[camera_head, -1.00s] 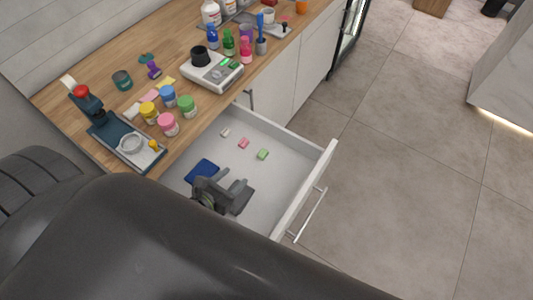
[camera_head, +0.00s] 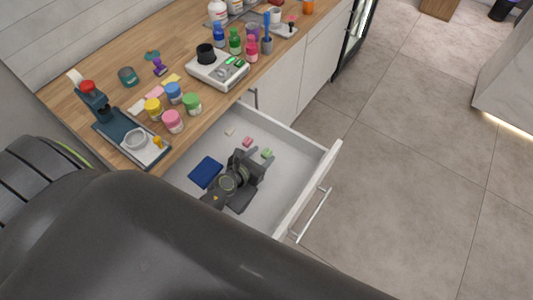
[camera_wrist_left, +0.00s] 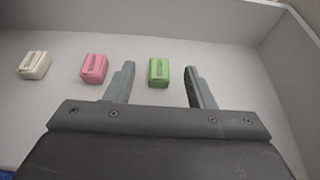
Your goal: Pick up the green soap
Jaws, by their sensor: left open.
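The green soap (camera_head: 267,153) lies on the floor of the open white drawer (camera_head: 292,152), towards its far end. In the left wrist view the green soap (camera_wrist_left: 159,72) is a small block with dark marking on top, seen between my finger tips and a little beyond them. My left gripper (camera_head: 253,160) is in the drawer, open and empty, close to the soap. It also shows in the left wrist view (camera_wrist_left: 160,82), its two fingers spread to either side of the soap. My right gripper is not in view.
A pink soap (camera_wrist_left: 94,68) lies just left of my left finger, and a white soap (camera_wrist_left: 34,65) farther left. A dark blue item (camera_head: 206,172) lies in the drawer. The wooden counter (camera_head: 208,103) holds jars, a scale (camera_head: 218,69) and bottles.

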